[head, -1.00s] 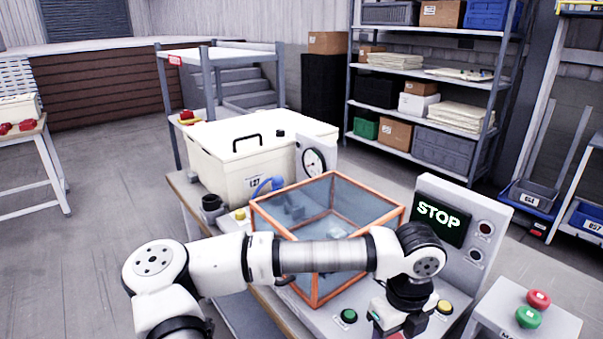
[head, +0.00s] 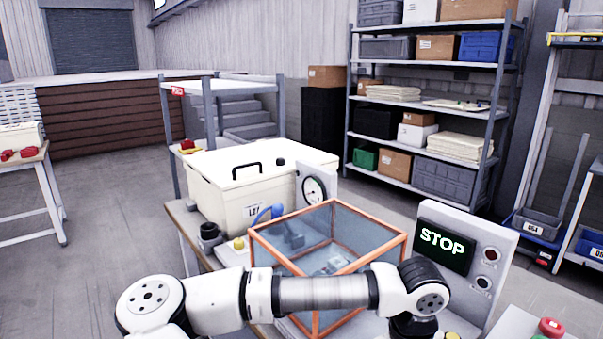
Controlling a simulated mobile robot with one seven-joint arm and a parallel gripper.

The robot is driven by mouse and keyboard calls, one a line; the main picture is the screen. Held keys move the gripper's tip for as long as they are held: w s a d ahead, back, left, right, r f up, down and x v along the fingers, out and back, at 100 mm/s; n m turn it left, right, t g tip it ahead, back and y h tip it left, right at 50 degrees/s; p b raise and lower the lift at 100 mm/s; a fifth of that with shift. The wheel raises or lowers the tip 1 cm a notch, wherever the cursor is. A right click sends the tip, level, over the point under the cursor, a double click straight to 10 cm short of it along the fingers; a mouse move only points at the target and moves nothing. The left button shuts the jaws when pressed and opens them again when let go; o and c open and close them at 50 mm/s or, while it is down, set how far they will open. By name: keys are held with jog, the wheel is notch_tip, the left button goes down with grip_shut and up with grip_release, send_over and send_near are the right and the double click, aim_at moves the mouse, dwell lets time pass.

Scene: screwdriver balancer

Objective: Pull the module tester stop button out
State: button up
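The module tester (head: 508,243) is a grey console at the lower right. Its upright panel carries a dark screen (head: 443,248) reading STOP in green. An orange-framed clear box (head: 330,240) stands on its left part. Its lower deck is mostly cut off by the bottom edge, and no stop button shows on it. A yellow button (head: 450,336) just shows at that edge. My arm crosses in front of the box, with its wrist bent down over the deck. My gripper's fingers are below the picture, so their hold is hidden.
A red button (head: 551,327) on a separate box shows at bottom right. A cream case (head: 225,190), a dial gauge (head: 315,190) and another yellow button (head: 239,243) are left of or behind the tester. Loaded shelves (head: 430,125) stand behind.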

jog(key=shift+r, duration=0.55)
dwell(0.4)
jog(key=o, duration=1.1)
jog(key=shift+r+b, duration=0.3)
jog(key=shift+r+p, duration=1.4)
jog(key=shift+r, duration=1.55)
